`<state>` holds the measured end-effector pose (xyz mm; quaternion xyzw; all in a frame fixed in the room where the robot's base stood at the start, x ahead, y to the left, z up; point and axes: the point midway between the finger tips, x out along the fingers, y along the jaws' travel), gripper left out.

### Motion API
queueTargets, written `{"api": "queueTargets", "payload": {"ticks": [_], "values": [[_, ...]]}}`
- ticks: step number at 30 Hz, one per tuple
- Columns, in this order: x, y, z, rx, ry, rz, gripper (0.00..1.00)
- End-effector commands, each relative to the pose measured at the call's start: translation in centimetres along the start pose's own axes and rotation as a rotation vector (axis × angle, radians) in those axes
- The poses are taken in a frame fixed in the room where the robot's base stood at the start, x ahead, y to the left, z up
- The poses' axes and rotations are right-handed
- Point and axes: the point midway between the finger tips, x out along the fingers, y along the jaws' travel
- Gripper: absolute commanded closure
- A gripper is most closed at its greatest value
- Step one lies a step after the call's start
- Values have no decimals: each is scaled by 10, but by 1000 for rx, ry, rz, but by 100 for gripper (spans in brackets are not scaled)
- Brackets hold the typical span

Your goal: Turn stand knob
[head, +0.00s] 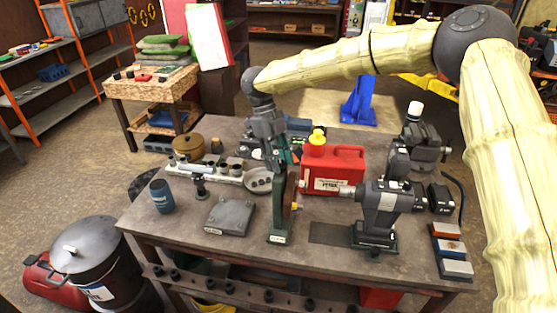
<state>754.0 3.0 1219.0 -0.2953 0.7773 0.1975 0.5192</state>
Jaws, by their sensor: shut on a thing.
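A dark green upright stand (279,212) is on the workbench near its middle, with a pale label on its foot. A brownish round part shows along its right side, with a small yellow piece low down. My gripper (284,160) comes down from above and behind to the top of the stand. Its fingers are shut at the stand's upper end, on what appears to be the knob. The knob itself is hidden by the fingers and the stand, so its turn angle cannot be seen.
A red fuel can (338,171) stands close right of the stand, and a grey bench grinder (388,207) further right. A flat grey plate (230,216), a blue cup (162,196) and a rack of small parts (206,174) are left. The workbench (330,259) has bare room in front.

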Motion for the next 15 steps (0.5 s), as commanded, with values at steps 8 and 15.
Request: {"api": "queueTargets", "payload": {"ticks": [8, 15], "values": [[0, 0, 0, 99, -1, 42, 87], [0, 0, 0, 126, -1, 53, 87]]}}
